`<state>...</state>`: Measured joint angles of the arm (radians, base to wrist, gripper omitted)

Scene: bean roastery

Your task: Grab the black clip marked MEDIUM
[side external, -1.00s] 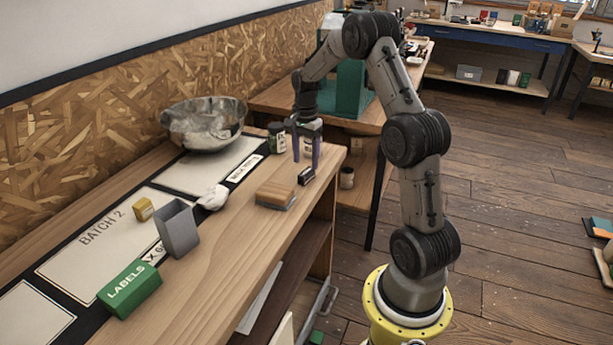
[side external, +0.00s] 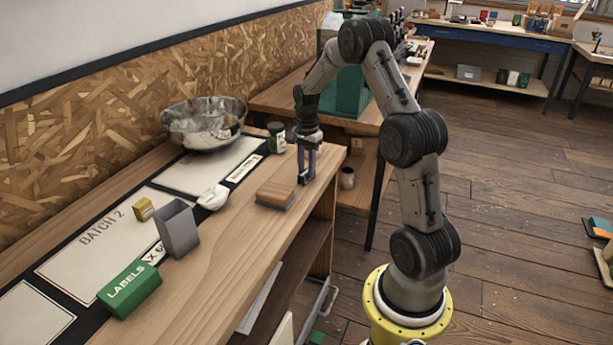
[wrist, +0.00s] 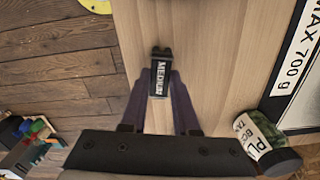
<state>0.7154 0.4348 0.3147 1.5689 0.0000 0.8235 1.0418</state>
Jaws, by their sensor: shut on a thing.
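The black clip marked MEDIUM (wrist: 159,75) shows in the wrist view, upper centre, with its white lettering readable. My gripper (wrist: 159,88) is shut on it, with a purple finger against each side. In the side external view my gripper (side external: 306,178) is down at the bench top near its right edge. There the clip is mostly hidden by the fingers.
A wooden block with a grey base (side external: 275,195) lies just left of my gripper. A dark jar (side external: 277,138) stands behind it, and a metal bowl (side external: 203,125) farther left. A grey bin (side external: 177,229) and green LABELS box (side external: 130,288) stand nearer the front. The bench edge is close on the right.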

